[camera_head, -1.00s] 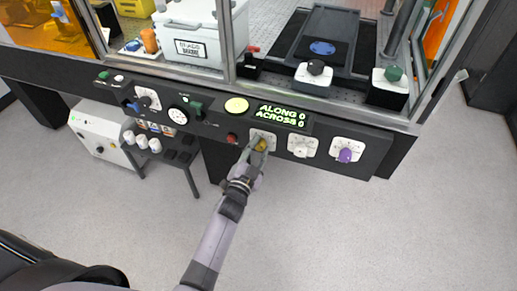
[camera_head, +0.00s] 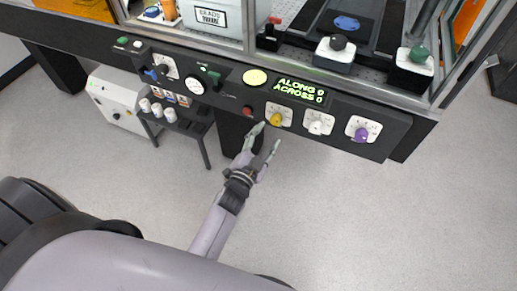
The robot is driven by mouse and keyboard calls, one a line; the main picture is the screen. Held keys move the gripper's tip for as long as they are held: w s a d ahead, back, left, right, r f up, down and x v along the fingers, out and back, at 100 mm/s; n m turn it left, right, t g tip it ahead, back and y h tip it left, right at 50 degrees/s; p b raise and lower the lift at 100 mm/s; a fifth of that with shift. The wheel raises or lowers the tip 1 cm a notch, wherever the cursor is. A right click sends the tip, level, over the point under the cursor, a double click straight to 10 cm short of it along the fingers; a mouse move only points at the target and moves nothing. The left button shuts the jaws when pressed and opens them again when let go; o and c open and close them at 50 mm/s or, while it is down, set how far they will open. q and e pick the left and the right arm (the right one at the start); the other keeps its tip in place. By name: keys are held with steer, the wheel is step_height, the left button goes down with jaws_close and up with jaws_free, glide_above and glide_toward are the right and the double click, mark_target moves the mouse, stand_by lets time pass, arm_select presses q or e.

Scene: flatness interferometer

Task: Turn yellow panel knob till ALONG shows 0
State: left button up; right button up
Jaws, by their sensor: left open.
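The yellow knob (camera_head: 276,119) sits on a white plate on the black front panel (camera_head: 231,100). The yellow knob is in clear view. My right gripper is not in view.
A white knob (camera_head: 317,127) and a purple knob (camera_head: 361,134) are to the right of the yellow one. A red button (camera_head: 247,110) is to its left, and a round yellow lamp (camera_head: 255,77) above. Open floor (camera_head: 330,220) lies below the panel.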

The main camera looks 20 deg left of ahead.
arm_select(q)
steer(key=s, duration=0.5)
steer(key=shift+s+a, duration=0.1)
steer(key=shift+s, duration=0.25)
steer(key=s+f+n+g, duration=0.1)
steer(key=s+f+g, duration=0.3)
steer(key=f, duration=0.6)
steer(key=s+d+f+n+g, duration=0.1)
steer(key=s+f+g, duration=0.1)
steer(key=s+f, duration=0.65)
steer(key=s+f+n+g, duration=0.1)
steer(key=s+f+g, duration=0.15)
steer(key=f, duration=0.95)
steer(key=s+a+f+g, duration=0.2)
steer(key=s+f, duration=0.2)
steer(key=s, duration=0.4)
steer(key=s+a+f+n+g, duration=0.1)
steer(key=s+a+f+g, duration=0.1)
steer(key=s+f, duration=0.3)
steer(key=s+a+f+n+g+y, duration=0.1)
steer(key=s+a+f+g, duration=0.2)
steer(key=s, duration=0.8)
steer(key=shift+f+g, duration=0.65)
steer(key=shift+f, duration=0.05)
steer(key=shift+w+d, duration=0.1)
